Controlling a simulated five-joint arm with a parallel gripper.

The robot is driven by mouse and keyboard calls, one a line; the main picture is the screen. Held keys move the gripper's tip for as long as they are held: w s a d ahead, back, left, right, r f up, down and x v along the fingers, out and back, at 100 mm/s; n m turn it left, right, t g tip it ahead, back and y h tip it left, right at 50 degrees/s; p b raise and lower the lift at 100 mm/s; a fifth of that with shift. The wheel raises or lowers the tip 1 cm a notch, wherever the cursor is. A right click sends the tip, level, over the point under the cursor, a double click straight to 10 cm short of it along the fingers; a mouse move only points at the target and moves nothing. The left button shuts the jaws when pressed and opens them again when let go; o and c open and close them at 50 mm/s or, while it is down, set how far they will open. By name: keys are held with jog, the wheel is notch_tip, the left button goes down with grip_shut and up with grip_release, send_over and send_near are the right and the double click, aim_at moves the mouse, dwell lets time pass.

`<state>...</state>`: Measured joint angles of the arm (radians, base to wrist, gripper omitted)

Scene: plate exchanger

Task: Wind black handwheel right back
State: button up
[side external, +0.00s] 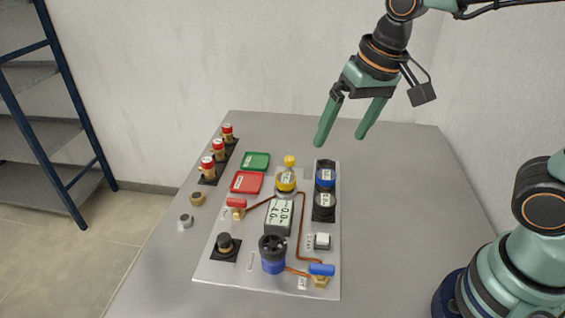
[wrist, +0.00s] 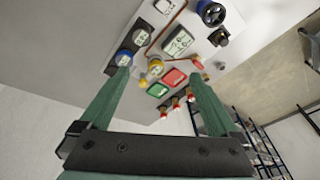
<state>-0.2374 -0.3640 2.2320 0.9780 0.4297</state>
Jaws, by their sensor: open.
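The black handwheel (side external: 272,244) sits on a blue body at the front of the light panel. My gripper (side external: 341,138) is open and empty, raised above the back right of the table, well behind the handwheel. Its two green fingers are apart in the wrist view (wrist: 160,75), with nothing between them close by. The handwheel's turn position cannot be told.
On the panel (side external: 213,271) stand a black knob (side external: 225,244), a grey display box (side external: 279,216), a yellow-topped part (side external: 286,181), a blue-handled valve (side external: 321,271) and a red-handled valve (side external: 237,206). Red-capped parts (side external: 219,148) stand back left. The table's right side (side external: 410,220) is clear.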

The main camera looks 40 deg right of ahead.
aim_at(273, 242)
jog(key=w+a+f+m+g, duration=0.1)
jog(key=a+f+m+g, duration=0.35)
jog(key=a, duration=0.95)
jog(key=shift+n+t+h, duration=0.4)
jog(key=shift+n+t, duration=0.15)
jog(key=shift+t, duration=0.1)
jog(key=f, duration=1.4)
jog(key=shift+a, duration=0.25)
jog(key=c, duration=1.4)
